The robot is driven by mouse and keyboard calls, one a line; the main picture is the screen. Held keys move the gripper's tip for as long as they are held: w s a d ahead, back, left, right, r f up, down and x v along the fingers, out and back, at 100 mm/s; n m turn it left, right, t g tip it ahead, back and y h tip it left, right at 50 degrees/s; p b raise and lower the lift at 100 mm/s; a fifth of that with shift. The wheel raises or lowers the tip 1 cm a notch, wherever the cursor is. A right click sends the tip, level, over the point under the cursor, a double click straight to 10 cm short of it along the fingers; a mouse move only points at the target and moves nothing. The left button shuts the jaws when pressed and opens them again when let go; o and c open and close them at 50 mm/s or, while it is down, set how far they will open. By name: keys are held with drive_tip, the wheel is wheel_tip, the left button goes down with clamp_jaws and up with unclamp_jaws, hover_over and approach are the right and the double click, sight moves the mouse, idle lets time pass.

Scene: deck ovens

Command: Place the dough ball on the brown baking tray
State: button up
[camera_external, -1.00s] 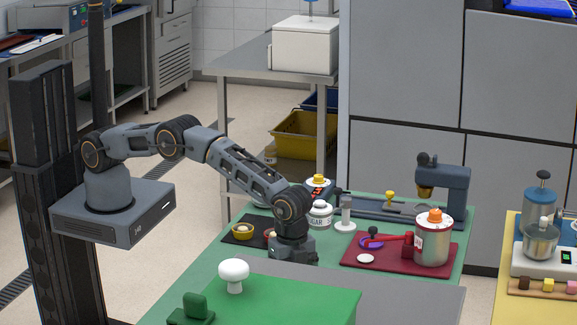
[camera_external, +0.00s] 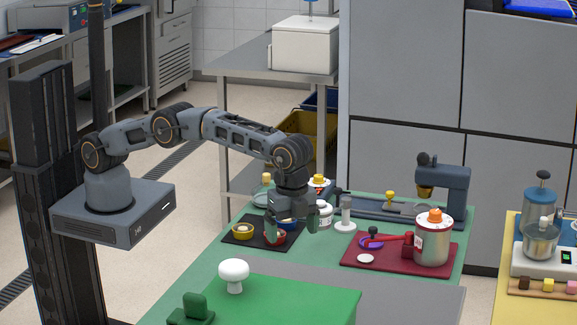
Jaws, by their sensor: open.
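My gripper (camera_external: 292,226) is open, pointing down, with its fingers apart. It is at the right side of a dark mat or tray (camera_external: 238,242), and one finger overlaps a red bowl (camera_external: 280,241) there. A yellow bowl (camera_external: 236,236) with a pale round thing (camera_external: 243,228) in it stands on the left of the dark mat. I cannot tell whether this pale thing is the dough ball. The red bowl's contents are partly hidden by the finger. No clearly brown baking tray can be made out.
A dark red tray (camera_external: 377,266) to the right holds a canister (camera_external: 433,240) and a pale disc (camera_external: 365,258). A white jar (camera_external: 325,213) and a white stand (camera_external: 345,222) are close behind my gripper.

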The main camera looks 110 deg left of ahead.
drive_tip(key=s+a+r+n+t, duration=0.2)
drive_tip(key=s+a+r+n, duration=0.3)
drive_tip(key=s+a+r, duration=0.8)
drive_tip(key=s+a+f+n+t, duration=0.1)
drive_tip(key=s+a+f+n, duration=0.1)
drive_tip(key=s, duration=0.9)
drive_tip(key=s+a+f+n+t, duration=0.1)
drive_tip(key=s+a+f+n, duration=0.1)
drive_tip(key=s, duration=1)
drive_tip(key=shift+s, duration=0.1)
